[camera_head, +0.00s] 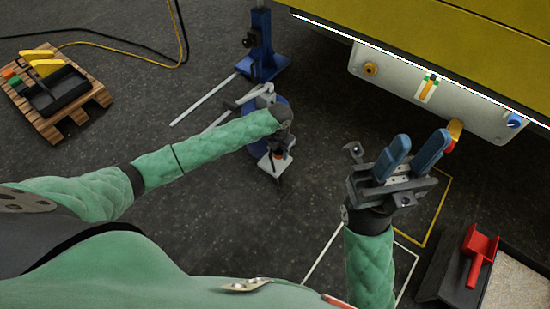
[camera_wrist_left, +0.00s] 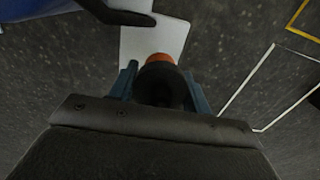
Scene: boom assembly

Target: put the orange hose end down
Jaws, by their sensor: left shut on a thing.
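The orange hose end (camera_wrist_left: 158,58) shows in the left wrist view between the blue fingers of my left gripper (camera_wrist_left: 160,90). A black round part sits directly behind the orange end and hides much of it. In the head view, my left gripper (camera_head: 279,156) points down and is shut on the orange hose end, above a pale plate (camera_head: 266,164). I cannot tell whether the hose end touches the plate. My right gripper (camera_head: 412,156) is open and empty, its blue fingers apart, in front of the pale panel.
A pale panel (camera_head: 395,82) with orange (camera_head: 370,68) and blue (camera_head: 514,120) ports hangs under a yellow body (camera_head: 450,40). A blue stand (camera_head: 262,60) is behind my left gripper. A wooden pallet (camera_head: 98,98) lies left. A red scoop (camera_head: 480,252) lies right.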

